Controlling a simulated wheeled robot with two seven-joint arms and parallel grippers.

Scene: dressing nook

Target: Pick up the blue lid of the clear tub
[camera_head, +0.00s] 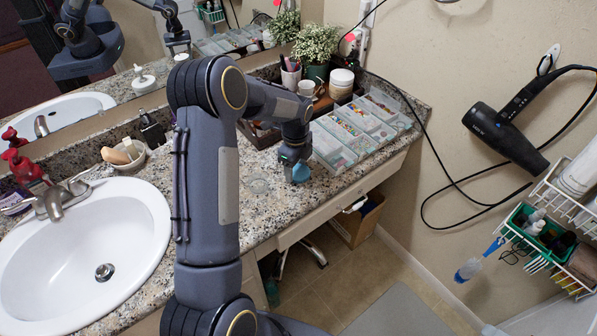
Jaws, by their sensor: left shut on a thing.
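My left arm reaches up from the bottom and bends right over the counter. My left gripper (298,168) points down just above the granite, near the counter's front edge. It is shut on the blue lid (300,174), which shows as a small blue patch at the fingertips. The gripper hides part of the lid. A faint, clear round shape on the granite, which looks like the clear tub (258,186), stands left of the gripper and apart from it. My right gripper is not in view.
Clear divided organizers (352,130) stand right of the gripper. A potted plant (316,48), cups and a white jar (341,82) stand behind. A white sink (85,250) is at left. A hair dryer (505,130) hangs at right. The granite around the clear shape is free.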

